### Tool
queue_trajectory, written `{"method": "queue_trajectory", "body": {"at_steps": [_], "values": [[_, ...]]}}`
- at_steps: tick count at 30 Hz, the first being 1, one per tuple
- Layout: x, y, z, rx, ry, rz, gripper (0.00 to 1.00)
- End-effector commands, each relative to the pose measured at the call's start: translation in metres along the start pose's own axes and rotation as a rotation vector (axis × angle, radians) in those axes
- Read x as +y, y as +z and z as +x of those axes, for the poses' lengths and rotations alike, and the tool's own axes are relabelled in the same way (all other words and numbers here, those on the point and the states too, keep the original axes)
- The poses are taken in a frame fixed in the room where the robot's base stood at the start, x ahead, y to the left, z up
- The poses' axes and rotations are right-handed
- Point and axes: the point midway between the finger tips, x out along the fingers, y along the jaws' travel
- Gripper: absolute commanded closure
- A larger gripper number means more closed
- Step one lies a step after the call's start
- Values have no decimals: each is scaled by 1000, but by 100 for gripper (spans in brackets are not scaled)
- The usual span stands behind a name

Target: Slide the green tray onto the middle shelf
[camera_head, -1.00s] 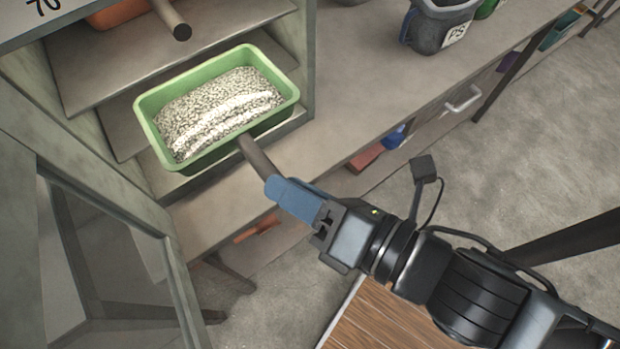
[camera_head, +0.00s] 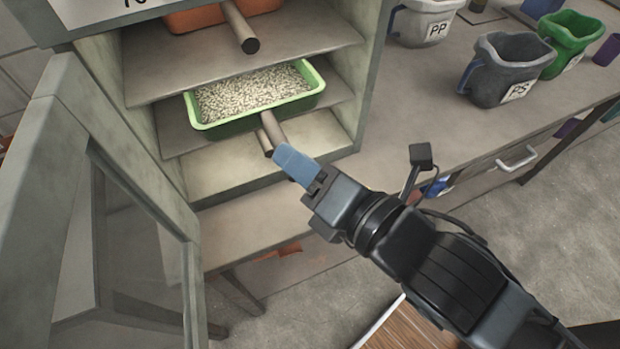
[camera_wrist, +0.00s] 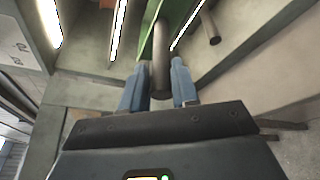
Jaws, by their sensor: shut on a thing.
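The green tray (camera_head: 205,131), full of pale pellets, is partly inside the open cabinet at the level of the middle shelf (camera_head: 177,137). Its back part is under the upper shelf and its front still sticks out over the lower compartment. The tray looks roughly level. My gripper (camera_head: 278,150) is shut on the tray's round brown handle (camera_head: 269,128). In the wrist view the handle (camera_wrist: 160,72) sits between the two blue fingers, with the tray's green front (camera_wrist: 165,20) beyond it. Whether the tray's underside touches the shelf is hidden.
An orange tray (camera_head: 205,17) with a similar handle (camera_head: 240,28) is on the shelf above. The bottom compartment (camera_head: 235,168) looks empty. The cabinet door (camera_head: 103,150) stands open at left. Grey (camera_head: 508,70) and green (camera_head: 572,42) bins stand on the bench at right.

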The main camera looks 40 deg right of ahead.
Motion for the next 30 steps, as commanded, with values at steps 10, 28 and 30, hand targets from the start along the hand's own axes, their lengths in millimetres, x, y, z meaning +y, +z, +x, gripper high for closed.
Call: {"method": "queue_trajectory", "body": {"at_steps": [10,28,30], "values": [[-2,10,30,-4,5,1,100],[-2,30,79,-3,3,0,100],[-3,32,85,-2,3,1,100]]}}
